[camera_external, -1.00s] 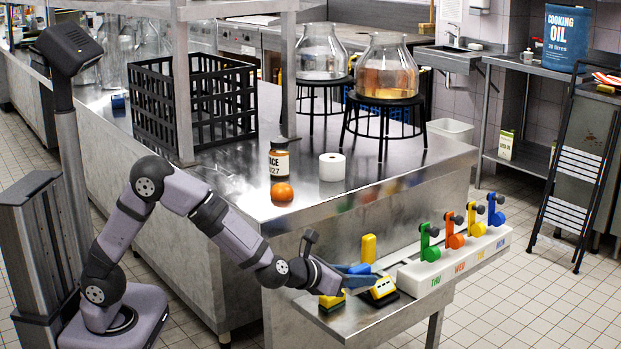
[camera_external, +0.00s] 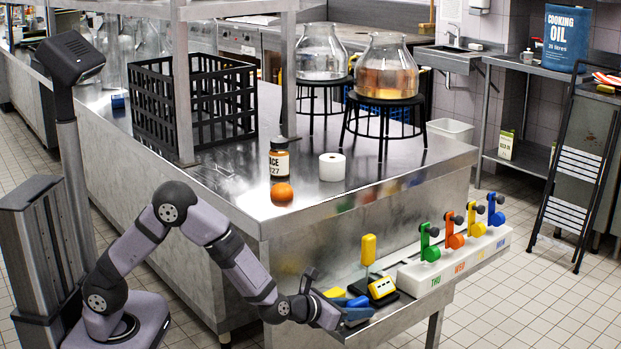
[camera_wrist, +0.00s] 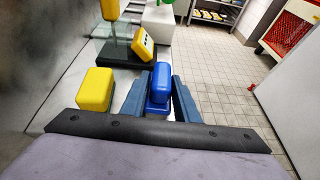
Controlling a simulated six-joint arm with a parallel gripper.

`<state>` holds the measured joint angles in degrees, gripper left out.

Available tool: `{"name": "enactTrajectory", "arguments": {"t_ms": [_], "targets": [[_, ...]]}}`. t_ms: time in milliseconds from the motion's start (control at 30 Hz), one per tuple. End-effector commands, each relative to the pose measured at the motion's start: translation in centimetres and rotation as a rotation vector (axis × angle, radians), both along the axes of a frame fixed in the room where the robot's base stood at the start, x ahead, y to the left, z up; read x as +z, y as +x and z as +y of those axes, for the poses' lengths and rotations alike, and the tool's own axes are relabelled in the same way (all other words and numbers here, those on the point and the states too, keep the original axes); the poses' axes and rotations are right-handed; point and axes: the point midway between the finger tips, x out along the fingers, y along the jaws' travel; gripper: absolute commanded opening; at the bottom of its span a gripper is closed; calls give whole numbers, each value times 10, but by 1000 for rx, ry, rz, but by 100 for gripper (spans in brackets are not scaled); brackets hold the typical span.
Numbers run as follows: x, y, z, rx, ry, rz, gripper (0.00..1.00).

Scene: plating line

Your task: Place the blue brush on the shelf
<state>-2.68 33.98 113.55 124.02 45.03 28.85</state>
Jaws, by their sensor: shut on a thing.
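The blue brush (camera_wrist: 159,85) is between the two blue fingers of my gripper (camera_wrist: 162,98) in the wrist view, and the gripper is shut on it. In the external view my gripper (camera_external: 354,312) is low at the front edge of the steel ledge (camera_external: 388,322) below the counter. The blue brush (camera_external: 358,301) shows there as a small blue patch, partly hidden by the gripper. I cannot tell whether the brush touches the ledge. A yellow block-like thing (camera_wrist: 96,88), perhaps another brush, lies just left of the gripper in the wrist view.
A black-based device with a yellow panel (camera_external: 382,288) and an upright yellow piece (camera_external: 369,249) stand behind the gripper. A white rack (camera_external: 440,268) with coloured levers is to the right. An orange (camera_external: 283,192), a jar (camera_external: 279,160) and a white roll (camera_external: 332,167) are on the counter above.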

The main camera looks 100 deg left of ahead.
Motion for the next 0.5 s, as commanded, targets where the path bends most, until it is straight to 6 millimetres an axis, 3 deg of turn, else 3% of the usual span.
{"name": "enactTrajectory", "arguments": {"t_ms": [400,433,500], "targets": [[-4,0,0,0,1,-2,1],[-3,0,0,0,0,-1,32],[-3,0,0,0,0,-1,46]]}}
